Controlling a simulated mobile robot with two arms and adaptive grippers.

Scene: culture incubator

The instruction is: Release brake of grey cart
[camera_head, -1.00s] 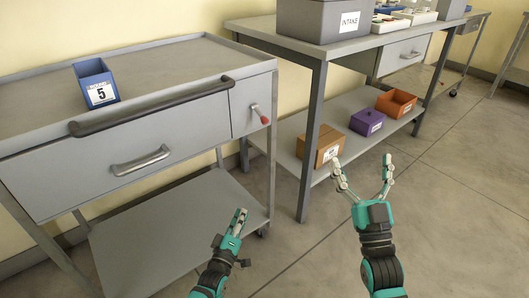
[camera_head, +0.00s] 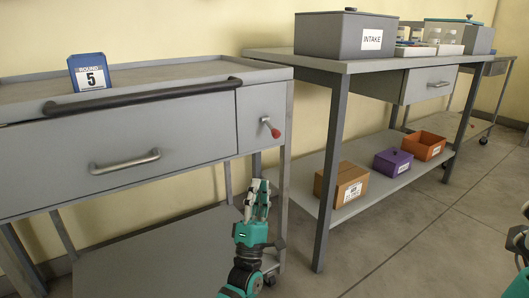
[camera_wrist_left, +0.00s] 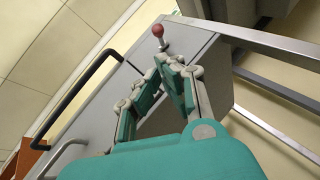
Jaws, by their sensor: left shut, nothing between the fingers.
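The grey cart (camera_head: 180,145) stands at the left with a drawer and a black push handle (camera_head: 150,95). Its brake lever, with a red knob (camera_head: 275,133), sticks out of the panel right of the drawer. In the left wrist view the red knob (camera_wrist_left: 158,30) shows just beyond the fingers, apart from them. My left gripper (camera_head: 258,188) is shut and empty, below the lever and in front of the cart's right leg; it also shows in the left wrist view (camera_wrist_left: 172,68). My right gripper (camera_head: 525,210) is only partly in view at the right edge, its jaws cut off.
A blue bin marked 5 (camera_head: 90,73) stands on the cart top. A grey table (camera_head: 350,65) to the right bears an INTAKE box (camera_head: 335,40); brown (camera_head: 345,180), purple (camera_head: 392,161) and orange (camera_head: 425,146) boxes sit on its lower shelf. The floor in front is clear.

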